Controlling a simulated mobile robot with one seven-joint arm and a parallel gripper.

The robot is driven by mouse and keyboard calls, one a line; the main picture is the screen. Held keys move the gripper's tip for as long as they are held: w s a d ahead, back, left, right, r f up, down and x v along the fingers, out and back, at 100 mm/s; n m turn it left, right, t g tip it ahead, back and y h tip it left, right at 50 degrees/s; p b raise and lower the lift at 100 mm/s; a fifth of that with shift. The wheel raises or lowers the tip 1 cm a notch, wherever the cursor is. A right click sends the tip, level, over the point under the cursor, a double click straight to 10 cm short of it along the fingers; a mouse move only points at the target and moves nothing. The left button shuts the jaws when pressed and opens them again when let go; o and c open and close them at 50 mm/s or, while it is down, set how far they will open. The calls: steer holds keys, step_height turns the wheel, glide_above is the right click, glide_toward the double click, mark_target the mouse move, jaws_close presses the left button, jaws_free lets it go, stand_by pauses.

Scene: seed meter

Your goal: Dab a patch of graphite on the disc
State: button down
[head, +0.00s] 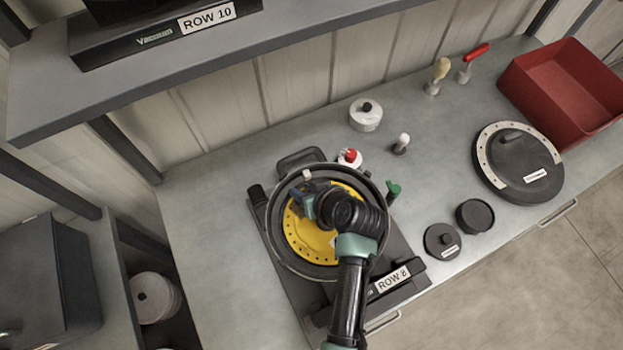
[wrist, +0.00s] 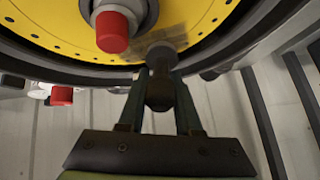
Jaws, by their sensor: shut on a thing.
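The yellow disc (head: 305,237), with small holes around its edge, sits in the round seed meter housing (head: 279,258). My gripper (head: 312,198) is over the disc, and my arm hides part of it. In the wrist view, my gripper (wrist: 160,97) is shut on a dark, rounded applicator (wrist: 159,88). The applicator's far end is at the disc (wrist: 60,22) near its rim; I cannot tell if it touches. A greyish smudge (wrist: 172,36) shows on the yellow there. A red knob (wrist: 112,32) stands at the disc's hub.
A white jar with a dark knob (head: 366,115) and a red-topped bottle (head: 350,158) stand behind the meter. A dark round cover (head: 520,165), a red bin (head: 565,90) and small black round parts (head: 475,216) lie to the right. The bench's left is clear.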

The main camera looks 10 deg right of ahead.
steer(key=shift+s+a+p, duration=0.35)
steer(key=shift+s+a, duration=0.25)
steer(key=shift+a, duration=0.2)
steer(key=shift+s+a+p, duration=0.3)
steer(key=shift+s+a, duration=0.3)
steer(key=shift+a, duration=0.15)
step_height(320, 180, up, 6)
steer(key=p, duration=0.5)
steer(key=shift+w, duration=0.1)
step_height(320, 180, up, 3)
steer(key=p, duration=0.3)
